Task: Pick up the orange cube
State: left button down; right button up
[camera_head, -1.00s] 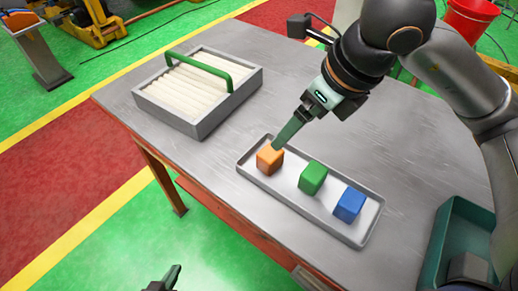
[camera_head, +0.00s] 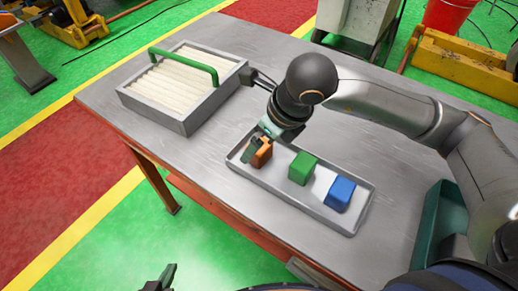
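The orange cube (camera_head: 264,154) is at the left end of a shallow grey tray (camera_head: 309,213) on the metal table. My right gripper (camera_head: 258,144), on the arm from the right, is down at this cube, with a finger across its left side. The wrist hides the other finger, so I cannot tell whether it grips. A green cube (camera_head: 303,168) and a blue cube (camera_head: 340,193) sit further right in the tray. My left gripper (camera_head: 162,280) shows only its fingertips at the bottom edge, away from the table; its opening is unclear.
A grey box (camera_head: 183,126) with white rolls and a green handle (camera_head: 184,60) stands left of the tray. A dark green bin (camera_head: 429,225) is at the right, partly behind my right arm. The table (camera_head: 125,87) is bare between box and tray.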

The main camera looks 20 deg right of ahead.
jog(key=shift+f, duration=0.25)
jog(key=c, duration=1.5)
jog(key=shift+w+r, duration=0.1)
jog(key=shift+r, duration=0.1)
